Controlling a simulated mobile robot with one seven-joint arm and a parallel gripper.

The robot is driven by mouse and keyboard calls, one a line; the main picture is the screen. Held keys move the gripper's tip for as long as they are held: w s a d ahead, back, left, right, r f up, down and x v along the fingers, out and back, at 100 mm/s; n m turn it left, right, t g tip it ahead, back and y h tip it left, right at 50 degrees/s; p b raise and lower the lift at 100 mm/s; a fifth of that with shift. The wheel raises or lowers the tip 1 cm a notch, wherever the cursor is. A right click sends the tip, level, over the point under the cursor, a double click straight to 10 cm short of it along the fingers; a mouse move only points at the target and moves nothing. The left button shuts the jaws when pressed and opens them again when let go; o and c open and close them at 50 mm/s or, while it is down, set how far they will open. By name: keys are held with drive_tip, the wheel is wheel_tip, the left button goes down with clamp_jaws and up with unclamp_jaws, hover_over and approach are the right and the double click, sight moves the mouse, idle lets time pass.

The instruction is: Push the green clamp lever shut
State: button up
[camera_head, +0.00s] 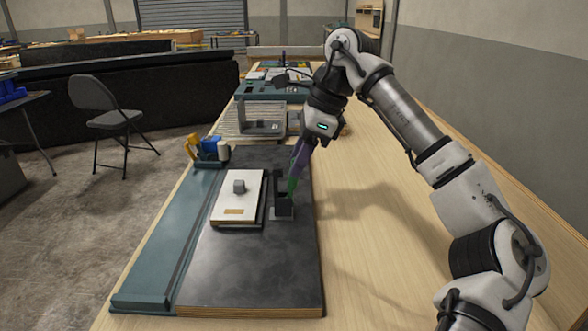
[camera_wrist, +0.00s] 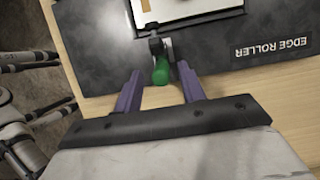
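The green clamp lever (camera_head: 292,185) stands up from the dark clamp (camera_head: 283,207) at the right edge of the black board. In the wrist view the green lever (camera_wrist: 161,72) points toward my gripper, and the clamp's metal bracket (camera_wrist: 156,46) shows beyond it. My gripper (camera_head: 298,166) is above the clamp, pointing down. In the wrist view its two purple fingers (camera_wrist: 159,82) are spread apart, one on each side of the lever, with gaps visible. I cannot tell whether either finger touches the lever.
A white panel (camera_head: 229,210) with a small grey block (camera_head: 239,186) lies left of the clamp on the black board (camera_head: 250,270). A blue and yellow device (camera_head: 208,149) stands at the board's far left. An EDGE ROLLER label (camera_wrist: 272,48) shows. The wooden bench (camera_head: 380,260) is clear to the right.

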sight(295, 180)
drive_tip(key=shift+x, duration=1.4)
drive_tip(key=shift+c, duration=0.3)
clamp_jaws()
